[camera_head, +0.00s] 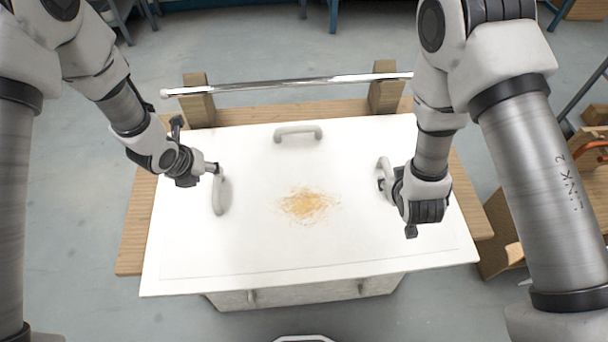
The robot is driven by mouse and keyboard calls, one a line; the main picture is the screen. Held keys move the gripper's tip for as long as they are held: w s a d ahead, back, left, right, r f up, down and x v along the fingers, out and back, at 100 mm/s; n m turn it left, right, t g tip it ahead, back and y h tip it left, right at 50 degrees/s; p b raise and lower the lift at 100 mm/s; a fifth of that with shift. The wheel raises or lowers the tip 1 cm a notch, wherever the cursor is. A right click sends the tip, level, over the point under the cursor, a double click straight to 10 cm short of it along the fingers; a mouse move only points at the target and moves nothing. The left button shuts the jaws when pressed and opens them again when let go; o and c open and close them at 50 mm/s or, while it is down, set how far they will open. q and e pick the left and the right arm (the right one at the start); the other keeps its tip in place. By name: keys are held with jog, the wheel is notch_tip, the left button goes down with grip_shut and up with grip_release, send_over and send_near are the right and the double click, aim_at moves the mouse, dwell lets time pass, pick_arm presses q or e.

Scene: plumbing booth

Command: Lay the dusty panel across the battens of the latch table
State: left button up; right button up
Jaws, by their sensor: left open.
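The dusty panel (258,243) is a large white sheet with an orange-brown dust patch (308,204) near its middle. It covers most of the wooden table top (136,240); I cannot tell whether it rests on it or is held above, and any battens under it are hidden. The panel has a left handle (219,197), a right handle (384,165) and a back handle (298,132). My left gripper (216,170) is open at the far end of the left handle. My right gripper (385,184) is at the right handle, its fingers partly hidden by its wrist.
A shiny metal bar (290,85) runs behind the panel on two wooden posts (197,101). A pale cabinet front with small handles (306,291) shows below the panel's near edge. Wooden shelving (502,237) stands at the right. Grey floor is clear at the left.

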aim_at(215, 181)
jog(key=shift+s+a+r, duration=0.15)
jog(key=shift+a+r, duration=0.05)
jog(key=shift+a, duration=0.05)
jog(key=shift+s+r, duration=0.15)
jog(key=shift+s, duration=0.2)
jog(key=shift+s+d+r, duration=0.1)
jog(key=shift+s, duration=0.1)
jog(key=shift+w+d+f, duration=0.15)
jog(key=shift+f, duration=0.05)
pick_arm(q)
jog(key=x, duration=0.5)
jog(key=shift+s+f, duration=0.15)
jog(key=shift+f, duration=0.4)
pick_arm(e)
jog(key=x, duration=0.6)
jog(key=shift+w+f, duration=0.25)
jog(key=shift+w, duration=0.05)
pick_arm(q)
jog(key=shift+w+d+f, duration=0.2)
jog(key=shift+w+f, duration=0.05)
jog(key=shift+f, duration=0.25)
pick_arm(e)
jog(key=shift+w+f, duration=0.45)
pick_arm(q)
grip_shut()
pick_arm(e)
jog(key=shift+s+r, duration=0.1)
grip_shut()
